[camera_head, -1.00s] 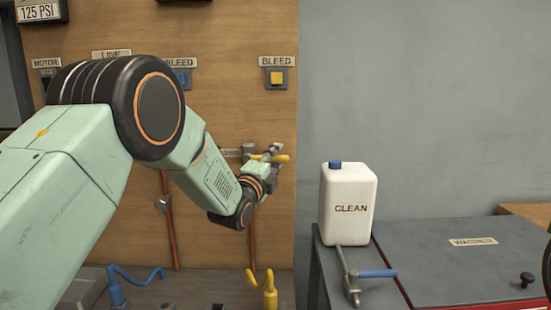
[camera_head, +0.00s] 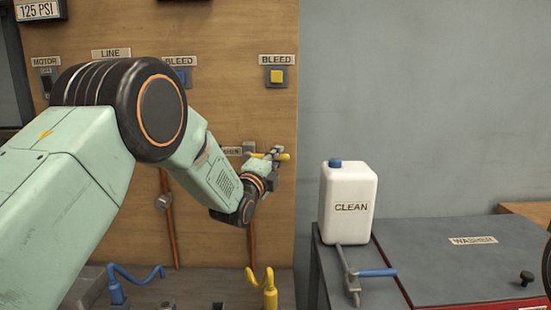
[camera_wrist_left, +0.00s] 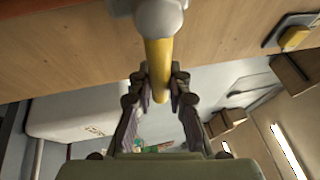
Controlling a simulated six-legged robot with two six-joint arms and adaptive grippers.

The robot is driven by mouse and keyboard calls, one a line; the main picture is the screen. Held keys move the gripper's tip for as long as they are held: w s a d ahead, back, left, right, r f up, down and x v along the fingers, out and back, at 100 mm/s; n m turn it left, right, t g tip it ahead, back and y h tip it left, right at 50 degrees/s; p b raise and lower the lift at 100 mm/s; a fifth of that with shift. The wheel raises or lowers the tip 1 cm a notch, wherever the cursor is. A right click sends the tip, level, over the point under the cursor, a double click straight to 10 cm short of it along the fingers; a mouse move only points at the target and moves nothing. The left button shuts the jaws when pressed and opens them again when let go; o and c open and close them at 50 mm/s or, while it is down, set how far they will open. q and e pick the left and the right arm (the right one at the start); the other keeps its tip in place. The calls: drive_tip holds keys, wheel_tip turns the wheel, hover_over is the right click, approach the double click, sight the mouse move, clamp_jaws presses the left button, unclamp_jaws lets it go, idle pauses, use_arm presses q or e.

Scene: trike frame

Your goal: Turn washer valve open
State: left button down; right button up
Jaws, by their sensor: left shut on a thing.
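The valve with a yellow handle (camera_head: 283,157) is on the wooden panel, below and beside a partly hidden label. My left gripper (camera_head: 268,165) is at this handle, and the forearm covers part of the area around it. In the left wrist view the yellow handle (camera_wrist_left: 158,62) runs down from a grey valve body (camera_wrist_left: 158,18). The fingers of my left gripper (camera_wrist_left: 160,82) are shut on the handle, one on each side. My right gripper is not in view.
A yellow bleed button (camera_head: 277,77) is above the valve.

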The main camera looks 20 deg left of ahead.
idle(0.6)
